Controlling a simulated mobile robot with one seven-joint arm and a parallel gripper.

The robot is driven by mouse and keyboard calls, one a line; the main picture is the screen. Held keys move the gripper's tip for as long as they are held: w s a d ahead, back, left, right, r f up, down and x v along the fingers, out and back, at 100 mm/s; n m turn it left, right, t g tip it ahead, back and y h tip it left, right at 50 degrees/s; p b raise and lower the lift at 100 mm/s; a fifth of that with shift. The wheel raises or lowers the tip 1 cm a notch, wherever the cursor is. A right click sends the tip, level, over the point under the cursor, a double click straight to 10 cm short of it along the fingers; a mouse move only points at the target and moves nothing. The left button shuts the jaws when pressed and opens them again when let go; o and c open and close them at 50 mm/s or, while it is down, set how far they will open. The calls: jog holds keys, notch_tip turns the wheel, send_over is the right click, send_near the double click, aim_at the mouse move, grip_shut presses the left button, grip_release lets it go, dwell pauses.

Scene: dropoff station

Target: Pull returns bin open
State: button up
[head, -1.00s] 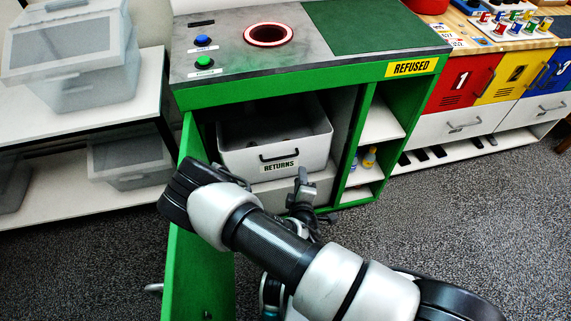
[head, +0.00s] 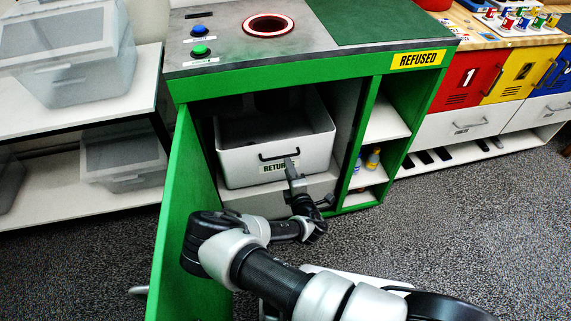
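The white returns bin (head: 235,165) sits inside the green cabinet (head: 290,75), below the counter. My gripper (head: 291,166) is in front of the bin's lower right front, right of and slightly below the handle. I cannot tell whether it touches the bin. Its fingers are seen edge-on and are too small to tell open from shut. The green cabinet door (head: 185,225) stands open at the left.
My arm reaches up from the lower right, close to the open door. Right of the bin are open shelves (head: 385,125) with small bottles (head: 373,160). Grey plastic boxes (head: 85,75) stand on white shelving at the left. Carpeted floor (head: 440,220) is clear at the right.

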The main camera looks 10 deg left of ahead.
jog(key=shift+b+x, duration=1)
jog(key=shift+x, duration=1.9)
grip_shut()
